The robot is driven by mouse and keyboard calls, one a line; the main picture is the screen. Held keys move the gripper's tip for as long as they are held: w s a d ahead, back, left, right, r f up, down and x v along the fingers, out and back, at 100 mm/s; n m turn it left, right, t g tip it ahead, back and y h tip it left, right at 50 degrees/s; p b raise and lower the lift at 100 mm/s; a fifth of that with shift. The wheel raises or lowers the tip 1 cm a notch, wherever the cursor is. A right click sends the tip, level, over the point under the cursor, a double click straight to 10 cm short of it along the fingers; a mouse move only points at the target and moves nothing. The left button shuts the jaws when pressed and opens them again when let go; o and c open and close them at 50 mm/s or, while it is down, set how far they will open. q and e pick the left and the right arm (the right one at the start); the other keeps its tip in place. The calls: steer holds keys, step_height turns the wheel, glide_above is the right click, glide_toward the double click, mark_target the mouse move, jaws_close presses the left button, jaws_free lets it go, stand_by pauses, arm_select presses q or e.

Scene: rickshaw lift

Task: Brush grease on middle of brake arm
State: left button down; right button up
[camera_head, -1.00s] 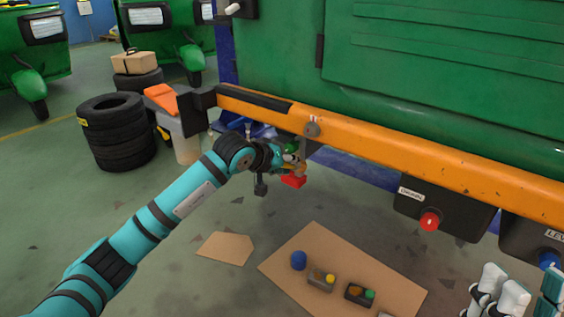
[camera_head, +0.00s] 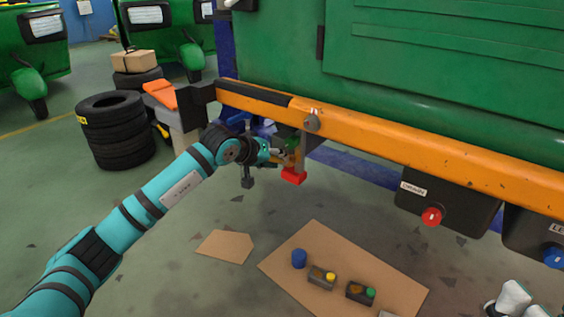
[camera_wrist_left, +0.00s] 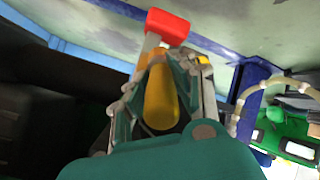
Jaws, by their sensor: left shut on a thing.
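The grey brake arm (camera_head: 304,150) hangs from a pivot on the orange beam, with a red block (camera_head: 293,176) at its lower end. The red block also shows at the top of the left wrist view (camera_wrist_left: 168,26). My left gripper (camera_head: 281,158) is shut on a yellow-handled tool (camera_wrist_left: 160,97), apparently the brush. It is beside the arm's lower half, just above the red block. The brush tip is hidden, so I cannot tell whether it touches the arm. My right gripper (camera_head: 514,300) shows only partly at the lower right edge.
The orange beam (camera_head: 420,152) runs above my left gripper under the green body. Stacked tires (camera_head: 115,130) stand at left. Boxes with red and blue knobs hang at right.

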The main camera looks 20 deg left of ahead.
stand_by(0.3)
arm_select(q)
steer(key=s+a, duration=0.2)
steer(key=s, duration=0.3)
steer(key=shift+s+b, duration=0.3)
steer(key=shift+s, duration=0.05)
steer(key=s, duration=0.1)
steer(key=s+a+b, duration=0.1)
steer(key=shift+s+a, duration=0.1)
steer(key=shift+s, duration=0.3)
stand_by(0.7)
